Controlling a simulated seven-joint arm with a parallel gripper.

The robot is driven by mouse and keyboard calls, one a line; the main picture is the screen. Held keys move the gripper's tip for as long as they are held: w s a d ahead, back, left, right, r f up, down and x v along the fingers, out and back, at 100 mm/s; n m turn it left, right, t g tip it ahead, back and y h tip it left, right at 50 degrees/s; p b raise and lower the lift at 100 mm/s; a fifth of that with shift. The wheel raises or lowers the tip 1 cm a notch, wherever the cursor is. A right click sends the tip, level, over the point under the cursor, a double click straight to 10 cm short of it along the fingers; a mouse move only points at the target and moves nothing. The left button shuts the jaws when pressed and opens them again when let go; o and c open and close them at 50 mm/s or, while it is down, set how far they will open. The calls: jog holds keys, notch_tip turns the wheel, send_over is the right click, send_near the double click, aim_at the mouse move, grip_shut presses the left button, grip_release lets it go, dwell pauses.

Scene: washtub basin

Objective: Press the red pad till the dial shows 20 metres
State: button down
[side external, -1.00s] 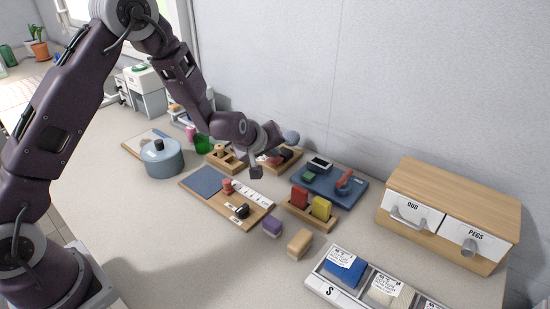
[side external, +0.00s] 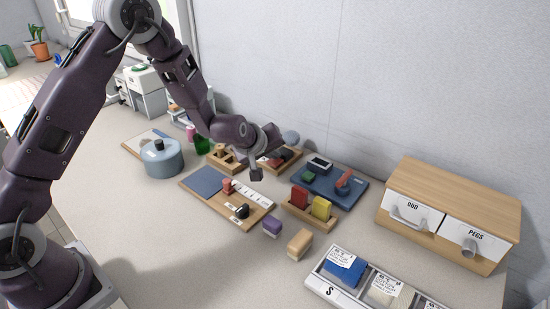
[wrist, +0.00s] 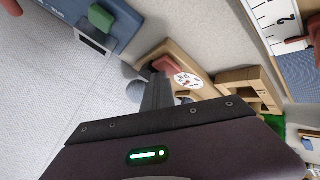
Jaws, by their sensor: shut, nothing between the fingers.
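A wooden block with a round white dial (wrist: 188,80) and a red pad (wrist: 163,64) shows in the wrist view, just beyond my fingers. The dial's marks are too small to read. In the side external view this wooden block (side external: 262,165) is partly hidden behind my wrist, with red and dark parts on top. My gripper (side external: 256,175) is shut and empty, held in the air in front of the block. In the wrist view my gripper's shut fingers (wrist: 158,92) overlap the block's near edge and part of the pad area; I cannot tell any contact.
A blue board (side external: 325,190) with a red handle stands right of the block. A wooden holder (side external: 311,215) with red and yellow blocks is nearer. A slotted wooden piece (side external: 225,158) and a blue pot (side external: 161,160) are left. The wall is close behind.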

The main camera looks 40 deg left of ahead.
aim_at(274, 163)
jog(key=shift+r, duration=1)
jog(key=shift+r, duration=0.1)
jog(key=shift+r, duration=2.45)
